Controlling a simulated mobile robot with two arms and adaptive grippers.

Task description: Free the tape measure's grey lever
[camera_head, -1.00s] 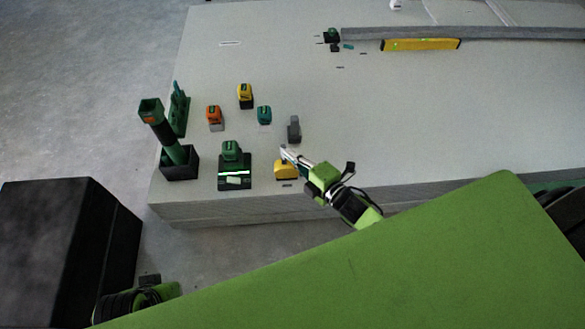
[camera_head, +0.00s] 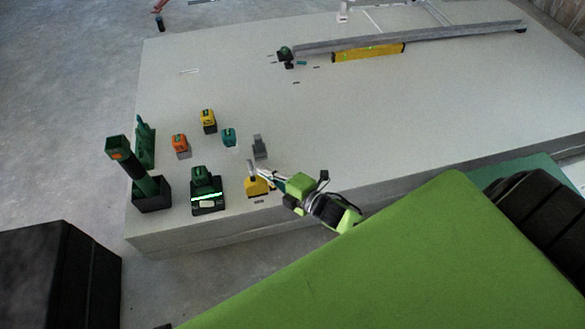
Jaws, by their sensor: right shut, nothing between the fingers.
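A small yellow block-like thing (camera_head: 257,187), which looks like the tape measure, sits near the front edge of the pale slab. A small grey upright piece (camera_head: 251,168) shows at its top left; it may be the lever, but it is too small to be sure. My right gripper (camera_head: 264,173) comes in from the right, with its tips right over or beside the top of the yellow thing. It is shut and empty; whether it touches the lever, I cannot tell. My left gripper is not in view.
Green tool on a dark base (camera_head: 206,190), dark green tube in a black holder (camera_head: 150,192), orange (camera_head: 180,142), yellow (camera_head: 208,118) and teal (camera_head: 229,136) small tools and a grey piece (camera_head: 259,147) stand close by. A yellow level (camera_head: 368,52) lies far back. The slab's middle is clear.

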